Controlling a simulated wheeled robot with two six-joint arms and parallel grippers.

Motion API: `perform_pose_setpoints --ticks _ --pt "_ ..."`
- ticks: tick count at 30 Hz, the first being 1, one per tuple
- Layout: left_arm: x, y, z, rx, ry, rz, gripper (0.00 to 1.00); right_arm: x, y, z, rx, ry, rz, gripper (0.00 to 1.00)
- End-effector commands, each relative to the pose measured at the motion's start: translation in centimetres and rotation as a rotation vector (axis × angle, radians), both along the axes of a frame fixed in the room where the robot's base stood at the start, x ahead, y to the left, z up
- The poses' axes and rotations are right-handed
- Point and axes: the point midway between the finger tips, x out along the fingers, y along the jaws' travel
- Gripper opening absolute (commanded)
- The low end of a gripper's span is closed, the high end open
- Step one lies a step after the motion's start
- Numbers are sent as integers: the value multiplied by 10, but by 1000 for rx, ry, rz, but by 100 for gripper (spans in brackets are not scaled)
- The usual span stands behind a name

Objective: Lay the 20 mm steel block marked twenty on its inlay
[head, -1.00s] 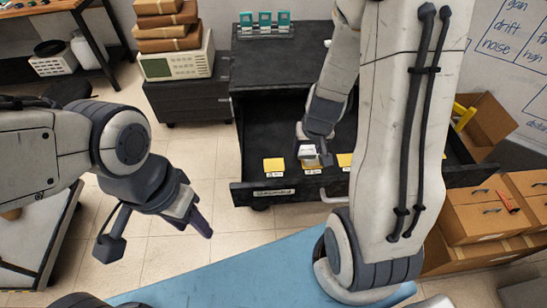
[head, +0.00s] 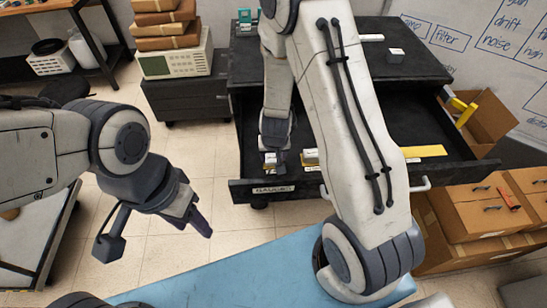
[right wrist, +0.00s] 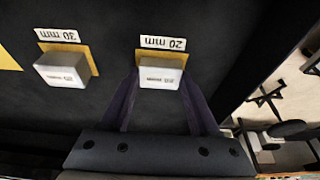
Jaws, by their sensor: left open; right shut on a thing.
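The 20 mm steel block (right wrist: 160,76), a pale block with upside-down lettering, is between the fingers of my right gripper (right wrist: 160,105) in the right wrist view. The gripper is shut on it. The yellow inlay (right wrist: 168,55) shows just behind the block, beside its 20 mm label (right wrist: 163,43). I cannot tell whether the block touches the inlay or hangs slightly above it. In the head view my right gripper (head: 274,160) is low in the open drawer (head: 250,190), over its left end, hiding most of the block. My left gripper (head: 195,221) is open and empty, away from the drawer.
A 30 mm block (right wrist: 62,71) sits on its inlay beside the held one. A long yellow inlay (head: 424,151) lies bare at the drawer's right. A small grey block (head: 395,55) stands on the cabinet top. The drawer's front wall is close to my right gripper.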

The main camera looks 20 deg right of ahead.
Motion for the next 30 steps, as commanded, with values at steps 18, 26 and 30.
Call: perform_pose_setpoints --ticks 18,26,30 --pt "0 0 -2 0 0 0 50 0 0 -2 0 0 0 92" --pt "0 0 9 0 0 0 50 -3 1 16 1 -1 -1 92" --pt "0 0 25 0 0 1 50 -11 4 47 1 -2 -1 92"
